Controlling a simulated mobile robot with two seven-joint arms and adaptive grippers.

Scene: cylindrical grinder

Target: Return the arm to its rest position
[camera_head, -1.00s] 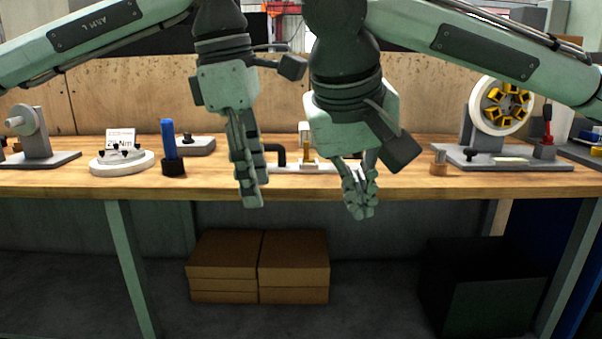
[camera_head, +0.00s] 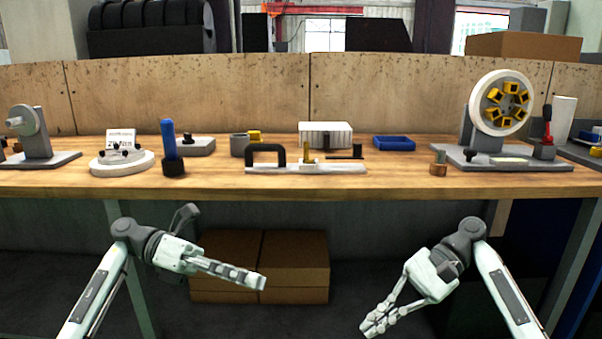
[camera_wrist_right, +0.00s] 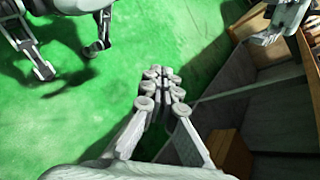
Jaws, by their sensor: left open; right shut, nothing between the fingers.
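My left gripper (camera_head: 262,281) hangs low at the left, below the bench top, pointing right. It is seen edge-on and is open and empty. My right gripper (camera_head: 368,330) is low at the right, pointing down and left, its fingers shut on nothing. In the right wrist view the right gripper's closed fingers (camera_wrist_right: 162,78) show over a green floor (camera_wrist_right: 100,125). Both arms are bent, with the grippers in front of the wooden workbench (camera_head: 200,187) and touching nothing.
The bench holds a wheel fixture with yellow blocks (camera_head: 525,105), a blue-handled tool (camera_head: 168,140), a C-shaped gauge on a white base (camera_head: 290,168) and a blue tray (camera_head: 408,143). Cardboard boxes (camera_head: 310,255) stand beneath. The space between my grippers is free.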

